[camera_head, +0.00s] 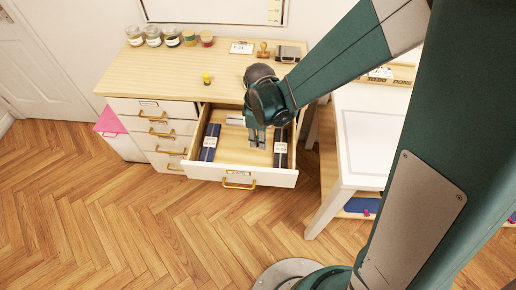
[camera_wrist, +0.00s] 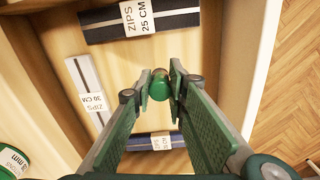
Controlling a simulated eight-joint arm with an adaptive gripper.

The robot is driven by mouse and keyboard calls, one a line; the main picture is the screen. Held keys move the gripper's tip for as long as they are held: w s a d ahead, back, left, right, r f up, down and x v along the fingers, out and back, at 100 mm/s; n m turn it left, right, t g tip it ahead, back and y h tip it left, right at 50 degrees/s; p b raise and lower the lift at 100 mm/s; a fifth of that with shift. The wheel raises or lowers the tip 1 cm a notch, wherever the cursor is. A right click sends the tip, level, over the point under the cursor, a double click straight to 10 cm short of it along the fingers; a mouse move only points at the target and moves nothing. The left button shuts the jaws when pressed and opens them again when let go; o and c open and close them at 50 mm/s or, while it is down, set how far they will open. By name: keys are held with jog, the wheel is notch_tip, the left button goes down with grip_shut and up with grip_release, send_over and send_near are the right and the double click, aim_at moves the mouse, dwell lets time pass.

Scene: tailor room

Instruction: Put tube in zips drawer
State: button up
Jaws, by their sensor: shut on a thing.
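My gripper (camera_head: 257,141) hangs inside the open top drawer (camera_head: 187,163) of the wooden-topped cabinet, pointing down. In the wrist view its fingers (camera_wrist: 160,88) are shut on a small green tube (camera_wrist: 158,86); one rounded end shows between the fingertips. The tube is above the bare drawer floor; I cannot tell whether it touches. The drawer holds a black zips pack marked 25 CM (camera_wrist: 140,22), a white zips pack marked 30 CM (camera_wrist: 88,90) and a navy pack (camera_wrist: 155,141). The navy pack also shows at the drawer's left side (camera_head: 208,142).
A small yellow-topped item (camera_head: 206,78) stands on the worktop (camera_head: 170,72) behind the drawer. Several jars (camera_head: 153,36) stand at the back left. A green labelled item (camera_wrist: 12,162) shows at the wrist view's corner. A white table (camera_head: 365,140) stands right of the drawer.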

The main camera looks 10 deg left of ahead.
aim_at(259, 153)
jog(key=shift+f, duration=1.15)
jog(key=shift+f+b, duration=0.75)
jog(key=shift+f, duration=1.1)
jog(key=shift+f, duration=0.15)
jog(key=o, duration=0.9)
jog(key=shift+c, duration=0.2)
jog(key=shift+r+p, duration=1.55)
jog(key=shift+r, duration=4.6)
jog(key=shift+d+r, duration=0.1)
